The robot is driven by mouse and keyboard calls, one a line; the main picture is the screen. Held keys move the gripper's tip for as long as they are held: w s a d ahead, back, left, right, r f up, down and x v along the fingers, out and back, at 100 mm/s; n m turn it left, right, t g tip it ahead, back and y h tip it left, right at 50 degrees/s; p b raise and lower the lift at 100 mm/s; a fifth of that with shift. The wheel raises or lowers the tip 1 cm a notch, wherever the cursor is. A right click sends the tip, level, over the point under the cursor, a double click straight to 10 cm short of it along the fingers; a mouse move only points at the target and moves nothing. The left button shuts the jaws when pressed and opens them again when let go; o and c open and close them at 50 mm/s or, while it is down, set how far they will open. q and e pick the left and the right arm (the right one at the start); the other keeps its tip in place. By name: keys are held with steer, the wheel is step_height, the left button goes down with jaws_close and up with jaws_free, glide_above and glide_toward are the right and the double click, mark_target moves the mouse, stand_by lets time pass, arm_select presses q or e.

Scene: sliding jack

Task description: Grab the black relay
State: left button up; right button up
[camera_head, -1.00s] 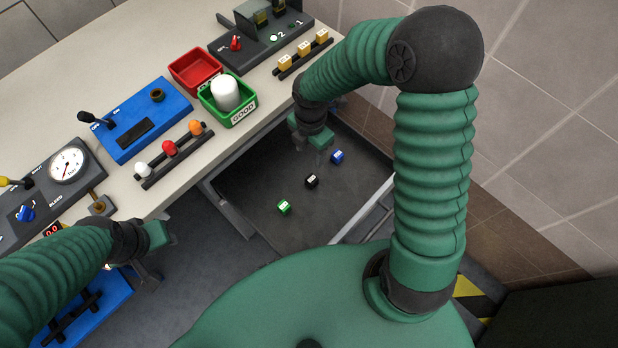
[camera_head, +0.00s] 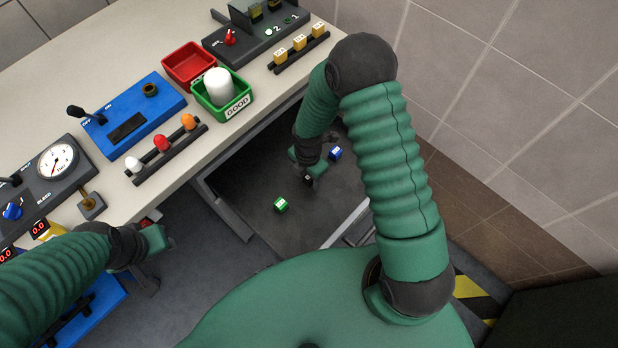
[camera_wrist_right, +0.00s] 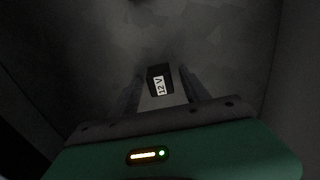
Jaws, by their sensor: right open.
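The black relay (camera_wrist_right: 159,80), a small block with a white label, lies on the dark drawer floor. In the right wrist view it sits between the two fingers of my right gripper (camera_wrist_right: 163,90), near their tips. The fingers are apart, and I cannot tell whether either touches it. In the head view my right gripper (camera_head: 312,176) reaches down into the drawer and mostly hides the relay (camera_head: 308,179). My left gripper (camera_head: 155,262) hangs at the left near the table's front edge; its jaw opening is not clear.
A green relay (camera_head: 281,205) and a blue relay (camera_head: 335,153) lie in the open drawer (camera_head: 250,185), either side of my right gripper. The table edge overhangs the drawer at the left. A green bin (camera_head: 222,108) and red bin (camera_head: 190,62) stand on the table.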

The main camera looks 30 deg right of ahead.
steer(key=shift+r, duration=0.1)
jaws_close()
stand_by(0.4)
